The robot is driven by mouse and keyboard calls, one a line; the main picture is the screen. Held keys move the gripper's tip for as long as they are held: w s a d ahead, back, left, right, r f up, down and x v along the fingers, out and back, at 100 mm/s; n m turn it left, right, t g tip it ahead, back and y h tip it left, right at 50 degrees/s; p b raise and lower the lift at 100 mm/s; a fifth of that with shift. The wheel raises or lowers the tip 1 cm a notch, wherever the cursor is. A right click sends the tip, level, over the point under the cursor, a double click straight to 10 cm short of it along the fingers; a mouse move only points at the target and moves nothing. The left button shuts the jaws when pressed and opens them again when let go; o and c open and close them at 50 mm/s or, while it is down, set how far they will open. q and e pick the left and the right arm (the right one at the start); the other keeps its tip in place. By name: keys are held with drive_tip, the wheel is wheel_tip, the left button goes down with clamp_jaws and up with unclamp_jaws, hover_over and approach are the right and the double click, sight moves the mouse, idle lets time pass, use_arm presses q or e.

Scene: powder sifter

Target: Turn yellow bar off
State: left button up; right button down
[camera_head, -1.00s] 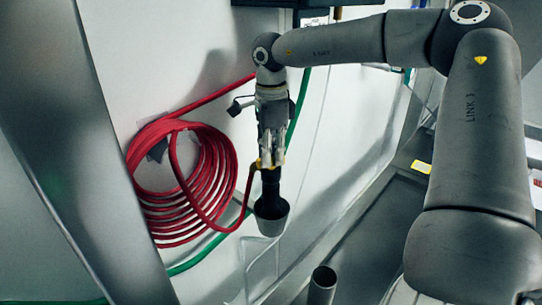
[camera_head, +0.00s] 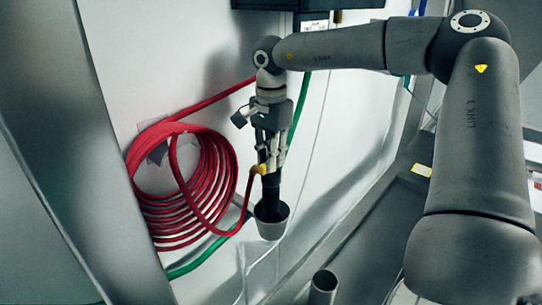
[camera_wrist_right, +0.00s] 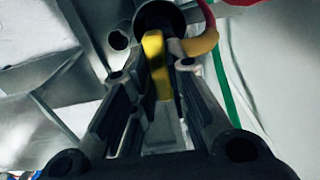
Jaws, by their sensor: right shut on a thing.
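The yellow bar (camera_wrist_right: 157,62) stands between the two fingers of my right gripper (camera_wrist_right: 152,78) in the right wrist view. The fingers are shut on it, and they hide part of its sides. In the head view my right gripper (camera_head: 268,165) points down at a dark vertical pipe with a grey cup-shaped lower end (camera_head: 271,222). A yellow-orange piece (camera_head: 260,169) shows beside the fingertips, where the red hose meets the pipe. In the wrist view that yellow-orange hose end (camera_wrist_right: 203,42) is right of the bar. My left gripper is not in view.
A coiled red hose (camera_head: 222,165) hangs on the white wall left of my right gripper. A green hose (camera_head: 205,255) runs behind it. A grey open tube (camera_head: 322,284) stands below right. A slanted metal panel (camera_head: 85,150) fills the left side.

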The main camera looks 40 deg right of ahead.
idle(0.3)
drive_tip(key=c, duration=1.4)
unclamp_jaws()
wheel_tip(320, 180, up, 12)
drive_tip(key=shift+f, duration=0.1)
